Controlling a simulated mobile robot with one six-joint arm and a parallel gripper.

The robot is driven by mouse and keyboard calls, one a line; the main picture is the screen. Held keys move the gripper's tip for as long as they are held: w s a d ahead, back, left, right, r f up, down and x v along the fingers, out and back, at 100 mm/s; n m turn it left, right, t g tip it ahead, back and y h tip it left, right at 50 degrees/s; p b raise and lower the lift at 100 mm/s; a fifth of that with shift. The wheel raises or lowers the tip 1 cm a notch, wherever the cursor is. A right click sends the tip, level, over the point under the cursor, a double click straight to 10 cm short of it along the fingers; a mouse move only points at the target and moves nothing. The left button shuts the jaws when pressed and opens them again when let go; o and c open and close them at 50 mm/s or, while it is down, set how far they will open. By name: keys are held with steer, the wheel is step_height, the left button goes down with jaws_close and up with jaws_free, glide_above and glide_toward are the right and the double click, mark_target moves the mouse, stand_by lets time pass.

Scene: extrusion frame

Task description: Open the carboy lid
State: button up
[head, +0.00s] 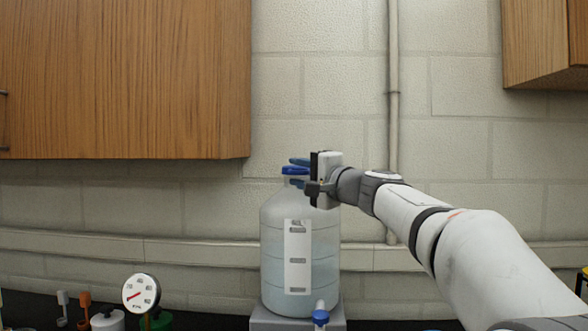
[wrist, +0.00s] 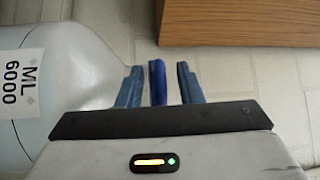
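The carboy (head: 272,250) is a large translucent bottle with a white label, upright on a grey block. Its blue lid (head: 296,170) sits at the top of the neck and looks closed. My gripper (head: 297,173) reaches in from the right at lid height. In the wrist view, the blue lid (wrist: 157,84) shows edge-on between the two blue-grey fingers of my gripper (wrist: 160,76), with a gap on each side. The fingers are open, one above the lid and one below it. The carboy (wrist: 60,55) lies on the left of the wrist view; the neck is partly hidden by a finger.
A wooden cabinet (head: 125,80) hangs at the upper left, and another (head: 545,45) at the upper right. A pipe (head: 393,120) runs up the block wall behind. A dial gauge (head: 141,293) and a small blue-capped bottle (head: 320,319) stand in front.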

steer(key=shift+w+a, duration=0.15)
steer(key=shift+c, duration=0.3)
jaws_close()
